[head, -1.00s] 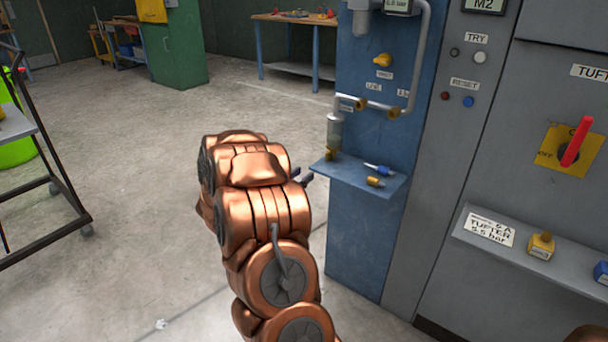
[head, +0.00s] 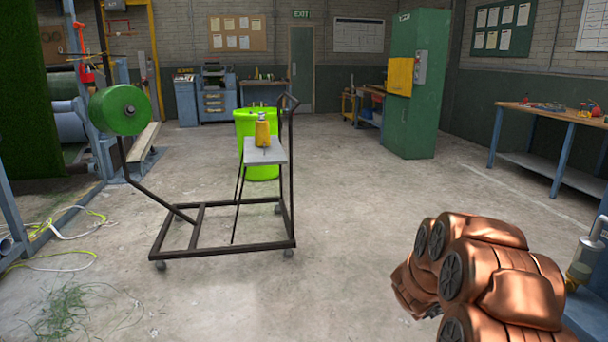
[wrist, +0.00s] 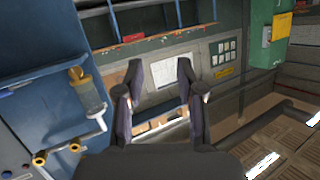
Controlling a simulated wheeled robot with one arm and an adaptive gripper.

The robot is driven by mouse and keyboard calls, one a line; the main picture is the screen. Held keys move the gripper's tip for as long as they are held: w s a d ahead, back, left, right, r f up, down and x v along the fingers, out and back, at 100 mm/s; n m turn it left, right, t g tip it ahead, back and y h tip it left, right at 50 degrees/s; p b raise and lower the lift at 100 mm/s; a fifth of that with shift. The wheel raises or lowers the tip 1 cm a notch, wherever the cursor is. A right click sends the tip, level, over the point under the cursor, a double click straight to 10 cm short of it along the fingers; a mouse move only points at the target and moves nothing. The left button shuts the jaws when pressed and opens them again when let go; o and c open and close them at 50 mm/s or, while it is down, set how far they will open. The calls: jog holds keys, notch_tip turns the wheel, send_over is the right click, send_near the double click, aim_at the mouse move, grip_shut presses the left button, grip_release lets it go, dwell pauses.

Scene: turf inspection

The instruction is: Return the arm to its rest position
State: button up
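My copper-coloured arm stands folded at the lower right of the head view. My gripper is hidden behind the arm there. In the wrist view my gripper (wrist: 158,85) shows two dark fingers standing apart with nothing between them. It is open and empty. The blue panel (wrist: 40,85) with its clear-bowled filter unit (wrist: 88,92) and brass fittings is to the left of the fingers, apart from them. The wrist picture looks turned on its side or upside down.
A black wheeled cart (head: 195,250) with a yellow bottle (head: 262,130) on its grey shelf stands left of centre. Behind it is a lime-green bin (head: 245,165). A green cabinet (head: 412,100) and a workbench (head: 560,125) are at the right. Hoses (head: 75,240) lie at left. The central floor is clear.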

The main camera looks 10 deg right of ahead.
jog(key=w+a+n+t+y, duration=0.2)
jog(key=w+a+y, duration=0.1)
jog(key=a, duration=0.4)
jog(key=w+a+n+t+y, duration=0.1)
jog(key=w+a+n+y, duration=0.15)
jog(key=a, duration=0.35)
jog(key=s+a+r+n+y, duration=0.15)
jog(key=a+n+y, duration=0.4)
jog(key=a, duration=1.15)
jog(key=s+a+n+g+y, duration=0.1)
jog(key=s+a+g+y, duration=0.25)
jog(key=s+a, duration=0.6)
jog(key=s+n+g+h, duration=0.1)
jog(key=s+n+g, duration=0.5)
jog(key=s, duration=2.3)
notch_tip(320, 180, up, 25)
jog(key=s+m+g+p, duration=0.1)
jog(key=p, duration=2.2)
jog(key=shift+m, duration=0.4)
jog(key=shift+s+a, duration=0.1)
jog(key=shift+a, duration=0.05)
